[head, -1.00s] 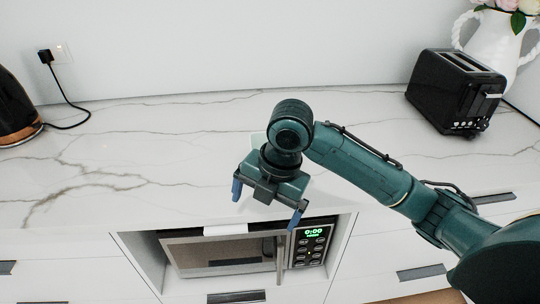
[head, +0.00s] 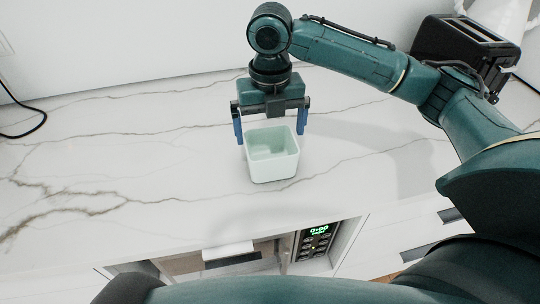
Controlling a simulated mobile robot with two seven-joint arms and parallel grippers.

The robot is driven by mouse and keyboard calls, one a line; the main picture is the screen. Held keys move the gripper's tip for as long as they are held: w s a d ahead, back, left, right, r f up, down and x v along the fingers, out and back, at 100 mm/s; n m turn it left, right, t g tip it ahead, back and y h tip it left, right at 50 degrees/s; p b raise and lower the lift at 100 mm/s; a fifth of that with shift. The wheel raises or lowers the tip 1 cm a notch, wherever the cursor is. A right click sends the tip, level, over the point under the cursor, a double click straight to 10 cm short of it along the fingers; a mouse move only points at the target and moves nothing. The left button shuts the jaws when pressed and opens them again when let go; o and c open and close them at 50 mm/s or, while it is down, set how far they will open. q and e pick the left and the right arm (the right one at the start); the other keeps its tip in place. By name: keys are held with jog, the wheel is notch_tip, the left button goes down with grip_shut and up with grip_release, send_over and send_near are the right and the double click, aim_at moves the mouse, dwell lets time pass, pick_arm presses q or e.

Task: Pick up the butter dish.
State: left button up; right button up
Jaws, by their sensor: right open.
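The butter dish (head: 273,166) is a pale mint-green, open-topped square container standing upright on the marble counter, near its middle. It looks empty. My right gripper (head: 270,128) is open, with its two blue fingers pointing down at the far side of the dish. One finger shows to the left of the dish's rim and one to the right. I cannot tell whether either finger touches it. No lid shows. My left gripper is not in view.
A black toaster (head: 463,52) stands at the back right, partly behind my right arm. A microwave (head: 318,240) sits in a niche below the counter's front edge. A black cord (head: 28,130) lies at the left. The counter left of the dish is clear.

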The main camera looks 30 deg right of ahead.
aim_at(271, 148)
jog(key=shift+f, duration=3.2)
jog(key=shift+c, duration=0.2)
jog(key=shift+w, duration=0.1)
jog(key=c, duration=0.8)
jog(key=shift+r, duration=0.1)
